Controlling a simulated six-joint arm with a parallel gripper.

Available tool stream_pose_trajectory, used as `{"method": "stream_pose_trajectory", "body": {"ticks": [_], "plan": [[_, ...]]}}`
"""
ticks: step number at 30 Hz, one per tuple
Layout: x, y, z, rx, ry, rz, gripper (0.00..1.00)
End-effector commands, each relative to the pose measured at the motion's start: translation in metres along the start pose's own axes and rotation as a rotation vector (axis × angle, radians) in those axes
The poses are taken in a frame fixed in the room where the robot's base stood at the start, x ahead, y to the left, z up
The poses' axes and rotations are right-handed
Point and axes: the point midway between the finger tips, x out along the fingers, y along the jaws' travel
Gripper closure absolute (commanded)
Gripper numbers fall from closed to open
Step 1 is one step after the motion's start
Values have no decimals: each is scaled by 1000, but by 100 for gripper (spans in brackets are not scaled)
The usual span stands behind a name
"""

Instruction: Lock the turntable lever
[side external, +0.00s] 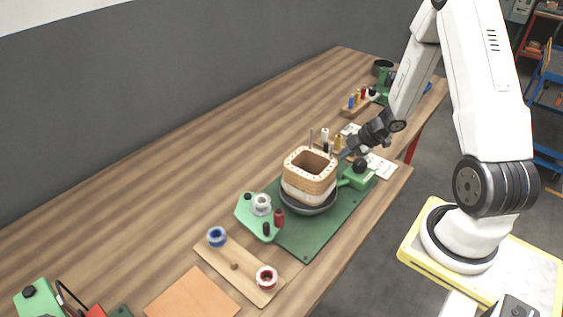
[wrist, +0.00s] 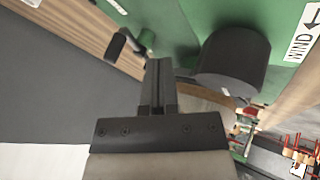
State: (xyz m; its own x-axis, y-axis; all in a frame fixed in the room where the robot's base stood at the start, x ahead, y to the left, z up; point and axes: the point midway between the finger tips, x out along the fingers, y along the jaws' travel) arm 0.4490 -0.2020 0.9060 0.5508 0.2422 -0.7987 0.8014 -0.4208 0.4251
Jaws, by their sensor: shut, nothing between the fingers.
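The turntable (side external: 318,210) is a dark round plate on a green base, with a square wooden coil form (side external: 310,177) standing on it. A green block (side external: 357,179) stands to its right, with a round black knob (side external: 360,165) on top. In the wrist view, a large black cylinder (wrist: 233,62) is right of the fingers, and a small black handle (wrist: 116,45) with a green stem is upper left. I cannot tell which part is the lever. My gripper (side external: 346,153) is shut and empty near the black knob; its closed fingers (wrist: 160,72) show no clear contact.
A wooden board (side external: 235,266) holds more spools. A white label reading WIND (wrist: 304,34) is nearby. The table's left-back area is clear.

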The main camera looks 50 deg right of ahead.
Motion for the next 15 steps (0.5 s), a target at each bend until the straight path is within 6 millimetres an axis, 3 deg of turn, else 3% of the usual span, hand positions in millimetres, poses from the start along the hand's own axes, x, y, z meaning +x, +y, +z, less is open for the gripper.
{"method": "stream_pose_trajectory", "body": {"ticks": [7, 15], "plan": [[13, 25, 0, -3, -1, 1, 100], [18, 35, 0, -1, -1, 0, 100]]}}
